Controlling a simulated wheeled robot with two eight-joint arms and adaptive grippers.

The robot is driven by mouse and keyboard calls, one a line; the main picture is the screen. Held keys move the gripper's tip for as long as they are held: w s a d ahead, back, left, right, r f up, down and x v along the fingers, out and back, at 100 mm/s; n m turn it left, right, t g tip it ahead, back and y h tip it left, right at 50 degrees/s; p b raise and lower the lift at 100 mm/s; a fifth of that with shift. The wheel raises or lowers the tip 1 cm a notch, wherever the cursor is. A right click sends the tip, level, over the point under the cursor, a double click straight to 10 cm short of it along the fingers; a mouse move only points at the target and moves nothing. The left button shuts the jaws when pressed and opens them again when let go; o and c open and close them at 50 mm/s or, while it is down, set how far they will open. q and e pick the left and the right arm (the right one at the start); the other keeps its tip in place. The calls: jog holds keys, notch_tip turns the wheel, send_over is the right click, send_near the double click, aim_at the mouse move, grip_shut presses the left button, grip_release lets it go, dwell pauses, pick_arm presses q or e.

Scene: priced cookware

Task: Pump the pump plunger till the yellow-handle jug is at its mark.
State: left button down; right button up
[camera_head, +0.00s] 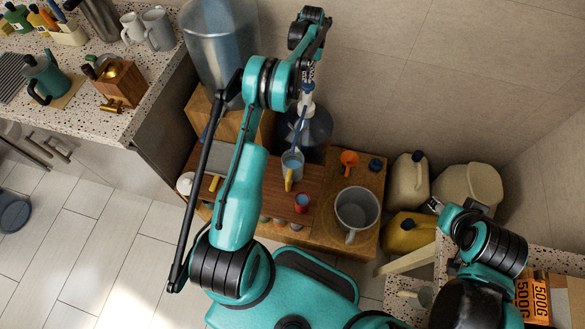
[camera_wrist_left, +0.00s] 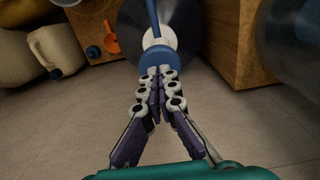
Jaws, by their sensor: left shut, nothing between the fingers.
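The pump plunger (camera_head: 308,88) is a blue-topped white pump on a dark blue water bottle (camera_head: 318,128). In the left wrist view its blue top (camera_wrist_left: 155,61) lies right at my fingertips, with a white collar and a blue spout beyond. My left gripper (camera_head: 306,76) is shut and empty, its fingertips (camera_wrist_left: 163,72) over the blue top; I cannot tell if they touch. The yellow-handle jug (camera_head: 293,161) stands below the spout on the wooden stand. Its mark and water level are too small to read. My right gripper (camera_head: 435,206) is small at the right; its fingers are unclear.
A large clear bottle (camera_head: 222,45) stands left of the pump. Beige (camera_head: 409,183) and yellow (camera_head: 408,233) canisters are at the right.

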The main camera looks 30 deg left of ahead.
pick_arm(q)
jog(key=shift+f+b, duration=1.25)
jog(key=shift+f, duration=0.85)
jog(key=shift+r+p, duration=1.15)
jog(key=shift+r, duration=1.3)
jog(key=shift+f, duration=0.15)
jog(key=shift+f+b, duration=1.6)
jog(key=shift+f, duration=0.8)
jog(key=shift+r+p, duration=1.25)
jog(key=shift+r, duration=1.25)
